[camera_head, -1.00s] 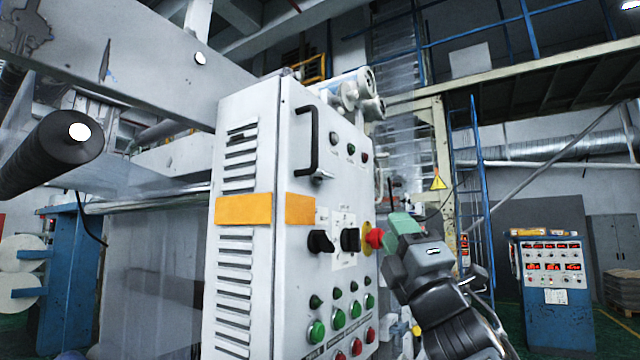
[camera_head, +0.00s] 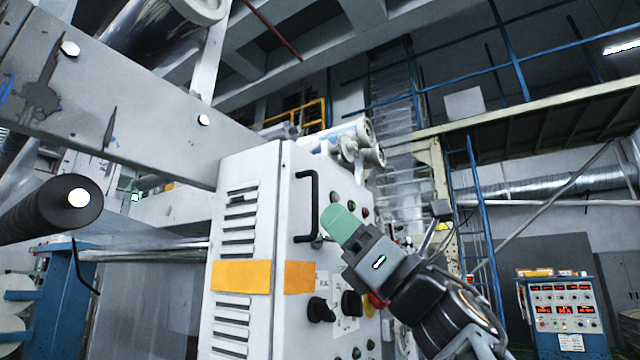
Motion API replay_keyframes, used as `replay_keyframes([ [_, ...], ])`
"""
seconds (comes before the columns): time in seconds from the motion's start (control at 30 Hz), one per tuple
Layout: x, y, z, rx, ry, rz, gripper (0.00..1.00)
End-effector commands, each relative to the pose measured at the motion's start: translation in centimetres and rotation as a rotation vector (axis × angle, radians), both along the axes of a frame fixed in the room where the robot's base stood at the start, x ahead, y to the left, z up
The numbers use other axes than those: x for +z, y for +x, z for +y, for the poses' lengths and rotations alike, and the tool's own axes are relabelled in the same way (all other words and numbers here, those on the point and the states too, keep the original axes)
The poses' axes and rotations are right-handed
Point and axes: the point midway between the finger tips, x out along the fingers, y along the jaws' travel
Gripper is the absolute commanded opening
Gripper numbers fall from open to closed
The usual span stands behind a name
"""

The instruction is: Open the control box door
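The control box (camera_head: 245,230) is a tall white cabinet with a louvered side and an orange band. Its front door (camera_head: 291,232) faces right and looks shut. A black C-shaped handle (camera_head: 314,205) is on the upper part of the door. My gripper (camera_head: 338,222), with green fingertips, is just right of the handle in the picture, in front of the door's buttons. I cannot tell whether it touches the handle. The fingers overlap in this view, so their opening does not show. My arm hides part of the lower knobs and the red button.
Black rotary knobs (camera_head: 320,310) sit below the handle. A dark roller (camera_head: 50,215) juts out at the left. A blue control console (camera_head: 562,312) stands at the far right, and a blue ladder (camera_head: 478,220) rises behind my arm.

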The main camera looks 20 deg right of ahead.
Motion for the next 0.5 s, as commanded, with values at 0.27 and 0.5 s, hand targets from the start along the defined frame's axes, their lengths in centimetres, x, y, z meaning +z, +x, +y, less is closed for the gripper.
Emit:
replay_keyframes([
  [0.27,2.9,1.8,1.9,0.003,0.001,0.001,0.37],
  [0.5,3.4,2.4,2.5,0.000,0.001,0.001,0.37],
])
